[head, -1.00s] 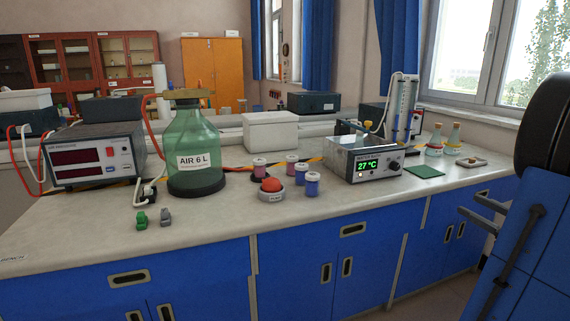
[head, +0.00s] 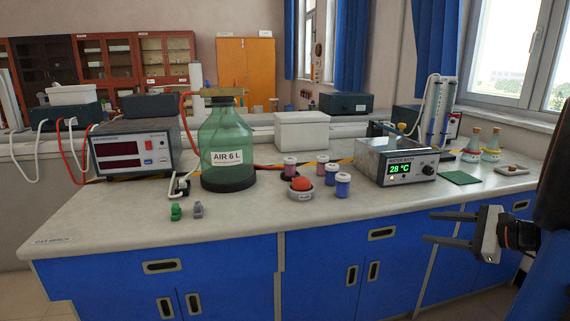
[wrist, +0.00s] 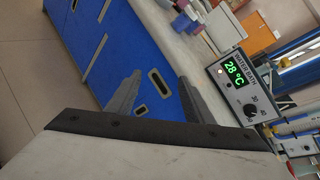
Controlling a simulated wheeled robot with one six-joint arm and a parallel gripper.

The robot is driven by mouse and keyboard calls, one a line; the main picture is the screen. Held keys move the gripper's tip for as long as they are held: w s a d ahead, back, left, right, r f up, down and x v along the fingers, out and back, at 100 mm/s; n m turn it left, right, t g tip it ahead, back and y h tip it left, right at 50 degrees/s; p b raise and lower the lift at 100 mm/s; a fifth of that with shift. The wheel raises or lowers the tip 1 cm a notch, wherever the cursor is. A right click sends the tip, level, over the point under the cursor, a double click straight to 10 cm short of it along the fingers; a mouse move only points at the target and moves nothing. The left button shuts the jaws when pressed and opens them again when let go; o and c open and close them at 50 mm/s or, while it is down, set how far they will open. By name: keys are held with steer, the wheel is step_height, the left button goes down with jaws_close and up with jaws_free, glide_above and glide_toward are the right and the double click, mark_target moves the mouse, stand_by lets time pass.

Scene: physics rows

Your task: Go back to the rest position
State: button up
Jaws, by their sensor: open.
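My gripper (head: 432,227) is at the right of the head view, in front of the bench's blue cabinets and a little below the bench top. Its two dark fingers are apart, point left and hold nothing. In the wrist view the fingers (wrist: 155,100) also stand apart, with a blue cabinet front and the floor beyond them. My arm runs off the right edge of the head view.
The lab bench (head: 110,222) carries a green air bottle (head: 228,150), a water bath (head: 395,162) reading 28 °C, a red ball button (head: 301,184), small jars (head: 342,185) and a meter box (head: 130,150). A green mat (head: 459,178) lies near the front edge. Floor is free at the lower left.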

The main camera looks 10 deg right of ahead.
steer(key=s+a+f+n+g, duration=0.2)
steer(key=s+a+n+g, duration=0.15)
steer(key=a, duration=0.45)
steer(key=s+a+f+n+g, duration=0.25)
steer(key=a+n, duration=0.25)
steer(key=a, duration=0.4)
steer(key=s+a+f+n+h, duration=0.1)
steer(key=s+a+n+h, duration=0.1)
steer(key=s+n, duration=0.3)
steer(key=s+a+f+n+g+h, duration=0.1)
steer(key=s+n+h, duration=0.3)
steer(key=n, duration=0.5)
steer(key=s+a, duration=0.1)
steer(key=s, duration=0.1)
steer(key=shift+s+a+h, duration=0.25)
steer(key=shift+s+h, duration=0.05)
steer(key=shift+h, duration=0.1)
